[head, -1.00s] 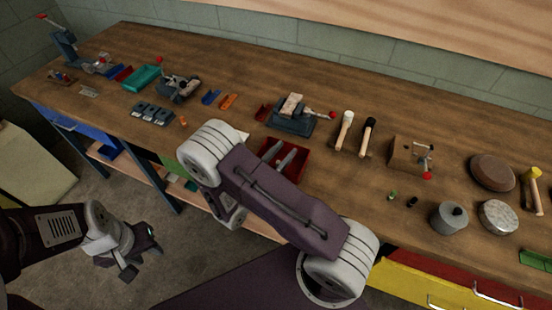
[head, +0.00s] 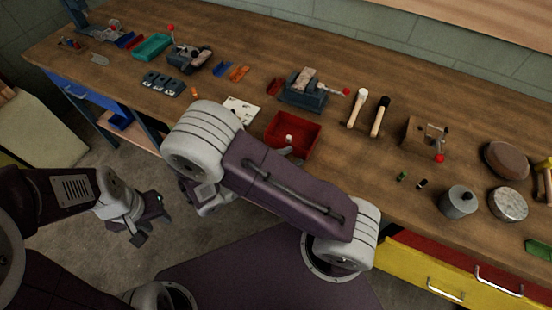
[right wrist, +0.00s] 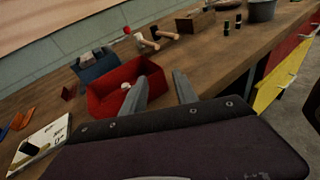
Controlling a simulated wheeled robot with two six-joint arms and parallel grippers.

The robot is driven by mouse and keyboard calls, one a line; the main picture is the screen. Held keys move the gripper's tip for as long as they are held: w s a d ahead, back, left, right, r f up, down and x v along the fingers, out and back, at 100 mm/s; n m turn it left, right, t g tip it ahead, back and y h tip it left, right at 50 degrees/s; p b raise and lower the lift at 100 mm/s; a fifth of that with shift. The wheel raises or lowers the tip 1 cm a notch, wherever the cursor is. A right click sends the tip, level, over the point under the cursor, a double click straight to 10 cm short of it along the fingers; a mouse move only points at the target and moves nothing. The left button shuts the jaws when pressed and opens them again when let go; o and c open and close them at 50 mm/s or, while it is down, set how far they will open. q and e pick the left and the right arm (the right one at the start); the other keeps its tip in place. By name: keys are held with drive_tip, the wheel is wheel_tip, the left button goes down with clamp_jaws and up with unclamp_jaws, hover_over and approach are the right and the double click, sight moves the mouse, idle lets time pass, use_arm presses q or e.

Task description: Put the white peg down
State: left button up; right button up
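A small white piece, which looks like the white peg (head: 289,139), lies inside the red tray (head: 312,137). It also shows in the right wrist view (right wrist: 125,86), beside the left finger and partly hidden. My right gripper (right wrist: 163,90) has its two grey fingers apart with nothing seen between them. One finger reaches over the tray's near side and the other is outside it. In the head view my own arm hides most of this gripper. My left gripper (head: 152,228) hangs over the floor, left of the bench, with its fingers apart and empty.
A white card (head: 240,110) lies left of the tray. A grey vise (head: 304,92) stands behind it. Two mallets (head: 368,113), a brown block (head: 424,135) and small green and black pegs (head: 412,180) are to the right. Bare wood lies between tray and pegs.

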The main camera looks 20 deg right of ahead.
drive_tip(key=s+d+f+m+g+y, duration=0.2)
drive_tip(key=s+f+m+g+y, duration=0.1)
drive_tip(key=s+m+g+y, duration=0.5)
drive_tip(key=w+a+r+m+t+y, duration=0.1)
drive_tip(key=w+a+m+t+y, duration=0.2)
drive_tip(key=m, duration=0.9)
drive_tip(key=w+t+y, duration=0.2)
drive_tip(key=t+y, duration=0.1)
drive_tip(key=y, duration=0.1)
drive_tip(key=shift+a+r, duration=0.2)
drive_tip(key=shift+a, duration=0.15)
drive_tip(key=shift+r+p, duration=0.85)
